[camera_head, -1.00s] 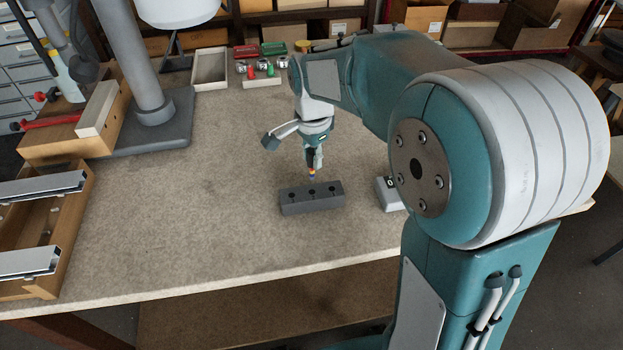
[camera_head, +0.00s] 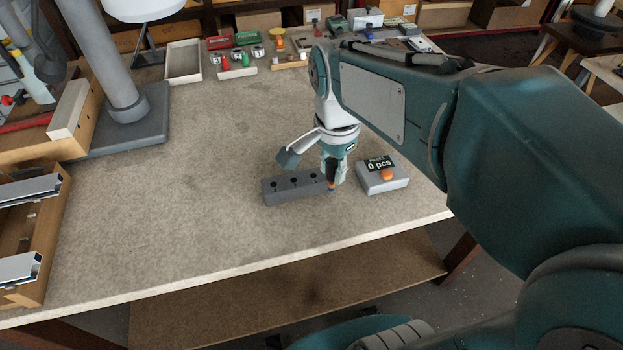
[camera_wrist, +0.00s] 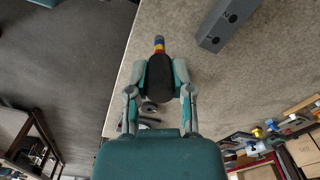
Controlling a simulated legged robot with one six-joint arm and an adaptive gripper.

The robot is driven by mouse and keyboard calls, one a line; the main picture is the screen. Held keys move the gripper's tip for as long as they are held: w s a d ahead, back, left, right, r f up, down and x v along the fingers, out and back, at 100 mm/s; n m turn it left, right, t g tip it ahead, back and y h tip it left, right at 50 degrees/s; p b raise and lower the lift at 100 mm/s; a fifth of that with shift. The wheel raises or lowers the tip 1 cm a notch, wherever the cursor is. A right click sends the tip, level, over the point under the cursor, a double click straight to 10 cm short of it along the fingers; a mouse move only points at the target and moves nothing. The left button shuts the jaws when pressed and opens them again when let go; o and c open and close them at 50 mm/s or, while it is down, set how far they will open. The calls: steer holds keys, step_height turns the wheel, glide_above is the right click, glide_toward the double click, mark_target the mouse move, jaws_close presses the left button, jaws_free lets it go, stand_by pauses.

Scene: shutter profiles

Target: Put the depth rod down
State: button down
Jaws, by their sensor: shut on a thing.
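My gripper (camera_head: 333,170) is shut on the depth rod (camera_head: 331,187), pointing down near the table's front side. I cannot tell whether the rod's tip touches the table.
A grey counter box (camera_head: 385,182) reading "0 pcs" with an orange button stands close right of my gripper. A lamp base (camera_head: 128,125), a wooden frame with metal profiles (camera_head: 50,245) and small trays (camera_head: 183,62) stand farther off.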

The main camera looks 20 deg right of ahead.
steer(key=w+f, duration=1.2)
steer(key=f, duration=0.1)
steer(key=shift+w+d, duration=0.15)
steer(key=shift+w, duration=0.15)
steer(key=c, duration=0.5)
jaws_free()
steer(key=shift+r, duration=0.15)
